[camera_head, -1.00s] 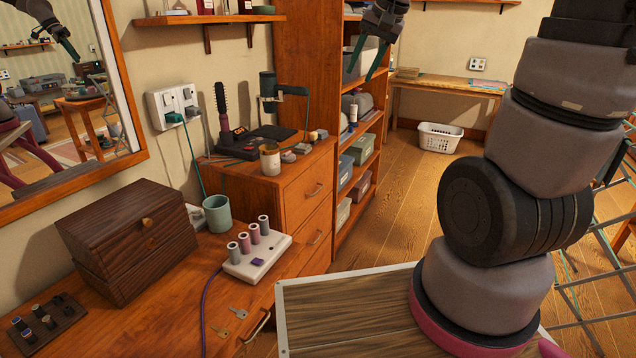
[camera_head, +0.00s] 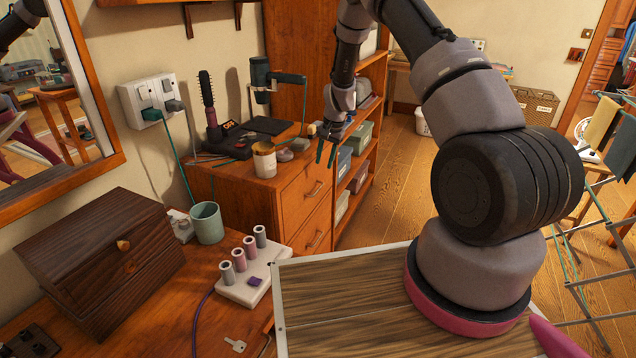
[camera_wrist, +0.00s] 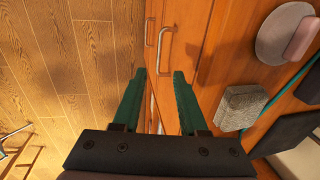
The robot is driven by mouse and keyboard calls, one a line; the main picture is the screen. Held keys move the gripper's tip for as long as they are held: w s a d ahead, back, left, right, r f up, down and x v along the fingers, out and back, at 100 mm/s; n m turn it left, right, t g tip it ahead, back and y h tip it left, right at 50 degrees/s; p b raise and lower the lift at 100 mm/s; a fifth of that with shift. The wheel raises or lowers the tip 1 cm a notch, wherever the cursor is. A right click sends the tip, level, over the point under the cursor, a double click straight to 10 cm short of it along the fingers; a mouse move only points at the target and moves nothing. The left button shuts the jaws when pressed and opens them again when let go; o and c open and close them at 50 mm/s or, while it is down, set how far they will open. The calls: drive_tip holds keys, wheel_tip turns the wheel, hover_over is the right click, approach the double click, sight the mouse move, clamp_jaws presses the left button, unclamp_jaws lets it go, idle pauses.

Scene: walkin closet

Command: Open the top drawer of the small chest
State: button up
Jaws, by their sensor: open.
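The small wooden chest (camera_head: 240,202) stands against the wall left of the shelf unit, its drawers stacked on the front. The top drawer (camera_head: 297,199) appears closed and has a metal bar handle (camera_head: 314,189). My gripper (camera_head: 326,153) is open and empty, fingers pointing down, just above and in front of the drawer's upper edge. In the wrist view, the green fingers (camera_wrist: 159,76) are spread apart. The top drawer's handle (camera_wrist: 166,46) lies ahead of the gap between the fingertips, not touching them. Another handle lies lower on the front.
On the chest top are a jar (camera_head: 264,160), a hairbrush (camera_head: 209,108), a black tray and small items. Open shelves (camera_head: 360,150) stand right behind my gripper. A drying rack (camera_head: 590,230) is at right. Floor in front of the chest is clear.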

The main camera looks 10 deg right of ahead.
sight(318, 190)
drive_tip(key=x, duration=1.1)
drive_tip(key=shift+w+d+f, duration=0.1)
drive_tip(key=shift+f, duration=0.25)
clamp_jaws()
idle(1.0)
